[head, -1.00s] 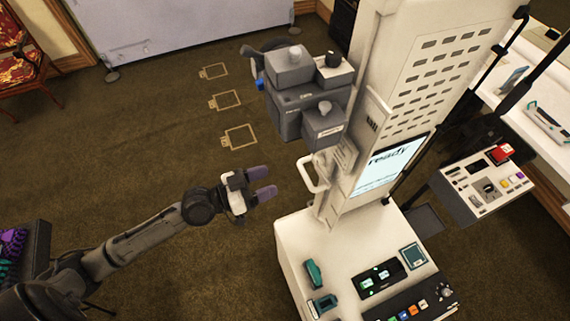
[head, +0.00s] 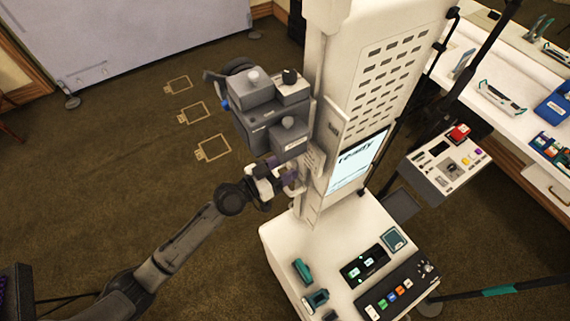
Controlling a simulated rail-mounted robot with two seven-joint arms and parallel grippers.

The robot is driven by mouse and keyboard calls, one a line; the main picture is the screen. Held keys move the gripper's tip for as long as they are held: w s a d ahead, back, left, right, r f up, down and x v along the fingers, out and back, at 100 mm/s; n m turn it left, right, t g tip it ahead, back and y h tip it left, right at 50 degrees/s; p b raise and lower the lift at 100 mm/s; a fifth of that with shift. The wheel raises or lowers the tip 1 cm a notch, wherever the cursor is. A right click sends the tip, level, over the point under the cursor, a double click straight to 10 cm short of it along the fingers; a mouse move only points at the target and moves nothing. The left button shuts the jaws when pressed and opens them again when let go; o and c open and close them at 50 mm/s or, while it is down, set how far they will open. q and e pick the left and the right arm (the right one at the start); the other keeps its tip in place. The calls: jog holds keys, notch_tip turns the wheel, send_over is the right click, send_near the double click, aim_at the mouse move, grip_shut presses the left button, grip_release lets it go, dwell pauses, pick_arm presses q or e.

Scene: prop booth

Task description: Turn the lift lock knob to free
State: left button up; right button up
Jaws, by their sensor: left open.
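A white column machine (head: 340,100) carries a grey boxy unit (head: 262,128) on its left side. I cannot tell which knob is the lift lock, and I can read no lock marking. My left gripper (head: 280,168), with purple fingertips, is open just below the grey unit. It is at the pale loop handle (head: 294,186) on the column and partly covers it. I cannot tell whether it touches the handle. My right gripper is not in view.
A screen (head: 357,160) on the column reads "ready". The white base (head: 285,248) holds a control panel (head: 398,288) with coloured buttons. A control box (head: 455,160) with a red button stands at the right, before a white counter (head: 490,75). Open carpet lies left.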

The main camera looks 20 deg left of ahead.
pick_arm(q)
jog(key=shift+w+d, duration=0.15)
jog(key=shift+w, duration=0.1)
jog(key=c, duration=0.9)
jog(key=shift+c, duration=0.2)
